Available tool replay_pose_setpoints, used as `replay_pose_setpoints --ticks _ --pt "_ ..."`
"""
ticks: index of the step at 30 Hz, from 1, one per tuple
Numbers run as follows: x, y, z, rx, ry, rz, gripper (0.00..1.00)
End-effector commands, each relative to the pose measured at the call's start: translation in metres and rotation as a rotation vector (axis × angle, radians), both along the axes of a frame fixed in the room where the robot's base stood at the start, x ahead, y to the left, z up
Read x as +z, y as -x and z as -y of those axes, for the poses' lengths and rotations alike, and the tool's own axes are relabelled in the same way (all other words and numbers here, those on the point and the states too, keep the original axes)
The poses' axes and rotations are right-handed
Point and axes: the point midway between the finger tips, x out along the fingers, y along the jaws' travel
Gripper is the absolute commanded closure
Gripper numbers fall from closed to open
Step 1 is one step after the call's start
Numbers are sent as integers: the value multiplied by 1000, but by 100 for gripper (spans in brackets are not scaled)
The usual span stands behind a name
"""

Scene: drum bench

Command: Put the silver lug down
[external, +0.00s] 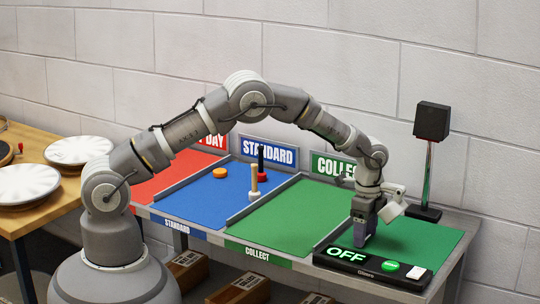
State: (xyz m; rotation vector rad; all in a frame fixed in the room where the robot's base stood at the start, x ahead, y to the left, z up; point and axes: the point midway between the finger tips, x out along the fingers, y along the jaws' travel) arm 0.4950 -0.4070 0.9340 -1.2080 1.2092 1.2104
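The black panel (372,270) has a green button (391,266). On the blue STANDARD section (205,204) stand an orange puck (219,173), a tan-handled piece (254,182) and a black-and-red piece (262,163). A speaker stand (428,170) is behind right. Green surface left of the gripper is clear.

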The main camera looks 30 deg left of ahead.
Motion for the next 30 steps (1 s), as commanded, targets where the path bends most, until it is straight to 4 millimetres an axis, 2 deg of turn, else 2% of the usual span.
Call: replay_pose_setpoints --ticks 1,2,10,13,17,24,30 --pt "0 0 0 0 0 0 27" --pt "0 0 0 0 0 0 22" --pt "1 0 0 0 0 1 22" --pt "8 0 0 0 1 2 22" --pt "32 -1 1 1 3 2 22" --pt "90 0 1 -1 3 3 22" --pt "118 -1 0 0 1 2 22"
